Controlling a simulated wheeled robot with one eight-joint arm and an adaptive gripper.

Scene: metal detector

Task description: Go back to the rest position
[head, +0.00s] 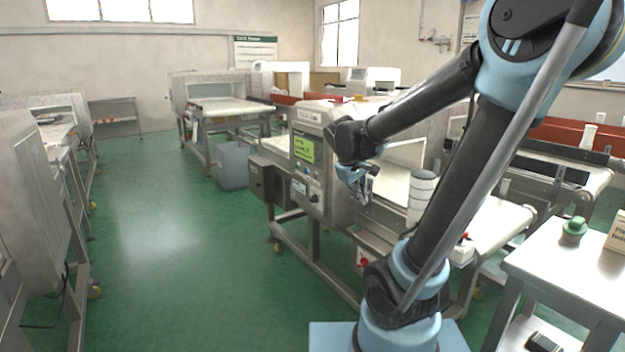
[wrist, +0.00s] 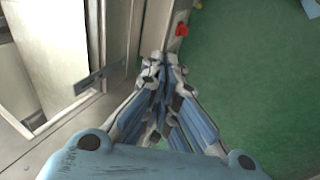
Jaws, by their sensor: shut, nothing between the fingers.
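My gripper (head: 362,196) hangs from my raised arm in front of the metal detector machine (head: 317,180), on its control-panel side. The gripper is shut and empty. In the wrist view my gripper (wrist: 163,62) shows its two blue-and-grey fingers together at the tips. Below it there are a metal frame edge and green floor. I cannot tell how far the fingertips are from the machine's side.
A white conveyor (head: 490,222) runs from the detector toward the right, with a white ribbed container (head: 421,190) on it. A white table (head: 570,262) with a green object (head: 574,228) stands at right. The green floor (head: 165,240) at left is clear. A grey bin (head: 232,166) stands behind.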

